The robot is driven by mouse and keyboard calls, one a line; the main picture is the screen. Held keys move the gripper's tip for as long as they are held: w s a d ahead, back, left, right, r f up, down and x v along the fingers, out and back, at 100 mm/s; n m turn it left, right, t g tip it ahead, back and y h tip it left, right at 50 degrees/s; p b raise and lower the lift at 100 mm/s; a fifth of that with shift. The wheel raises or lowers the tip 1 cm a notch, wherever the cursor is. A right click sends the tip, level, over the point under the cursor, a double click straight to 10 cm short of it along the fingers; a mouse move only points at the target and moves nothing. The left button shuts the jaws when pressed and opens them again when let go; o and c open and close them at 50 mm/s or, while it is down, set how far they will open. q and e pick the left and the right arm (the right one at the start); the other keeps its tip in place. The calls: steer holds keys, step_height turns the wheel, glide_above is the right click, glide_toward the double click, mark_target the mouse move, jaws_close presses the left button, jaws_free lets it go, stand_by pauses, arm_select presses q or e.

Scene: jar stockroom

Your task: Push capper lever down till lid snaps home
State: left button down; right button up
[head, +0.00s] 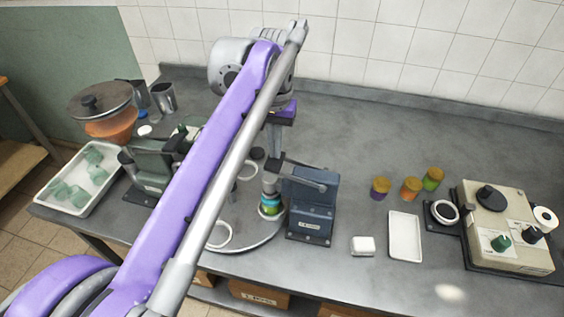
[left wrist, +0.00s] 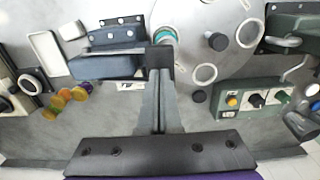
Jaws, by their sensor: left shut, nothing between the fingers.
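The capper (head: 310,210) is a dark blue block at the front middle of the bench, with a grey lever (head: 306,180) on its upper part. A jar with a teal and green body (head: 270,208) stands under the capper's head on the round turntable (head: 245,238). My left gripper (head: 272,158) points down just above and behind the capper head, its fingers together and empty. In the left wrist view its fingertips (left wrist: 160,62) overlap the right end of the capper (left wrist: 105,65), close to the jar (left wrist: 165,36); I cannot tell whether they touch. The lid is not clearly visible. My right gripper is out of view.
Several coloured jars (head: 410,188), a white tray (head: 405,236) and a beige machine (head: 508,228) stand to the right. The back right bench is clear.

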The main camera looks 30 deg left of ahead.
arm_select(q)
steer(key=shift+f, duration=0.55)
steer(key=shift+a+f+b, duration=0.15)
steer(key=shift+f+b, duration=0.8)
steer(key=shift+f, duration=0.5)
steer(key=shift+s, duration=0.1)
steer(key=shift+r, duration=0.2)
steer(key=shift+r+p, duration=1.6)
steer(key=shift+r, duration=0.55)
